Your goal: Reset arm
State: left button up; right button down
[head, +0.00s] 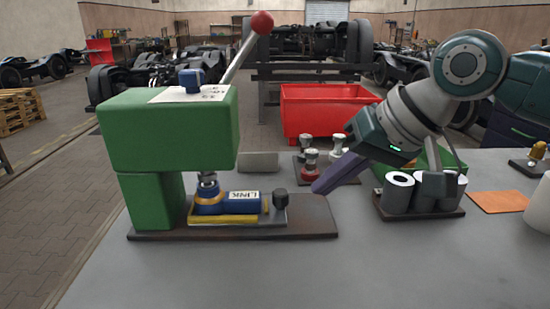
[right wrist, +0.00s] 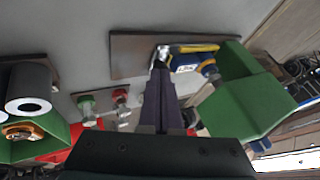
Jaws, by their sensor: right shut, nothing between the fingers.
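A green press (head: 165,130) stands on a dark base plate (head: 310,215) on the grey table. Its grey lever arm (head: 240,58) slants up to the right and ends in a red ball (head: 262,22). A blue part labelled LINK (head: 242,201) lies in a yellow holder under the press head, beside a dark knob (head: 280,196). My right gripper (head: 318,189) is shut and empty, just right of the knob and above the plate's right end. The right wrist view shows its purple fingers (right wrist: 158,72) pointing toward the plate and the green press (right wrist: 245,95). My left gripper is out of view.
A red bin (head: 320,105) is behind the table. The table's front is clear.

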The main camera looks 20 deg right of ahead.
jog(key=s+a+f+n+g+p, duration=0.15)
jog(key=s+a+n+p, duration=0.45)
jog(key=s, duration=0.8)
jog(key=s+d+r+m+h+p, duration=0.1)
jog(key=s+d+r+h, duration=0.15)
jog(key=s, duration=0.45)
jog(key=s+d+r+m+h+p, duration=0.1)
jog(key=s+d+m+h+p, duration=0.1)
jog(key=s+d, duration=0.35)
notch_tip(320, 180, up, 37)
jog(key=a+p, duration=0.1)
jog(key=p, duration=3.6)
jog(key=shift+s+a+r+g, duration=0.2)
jog(key=shift+s+a+g, duration=0.15)
jog(key=shift+s, duration=0.05)
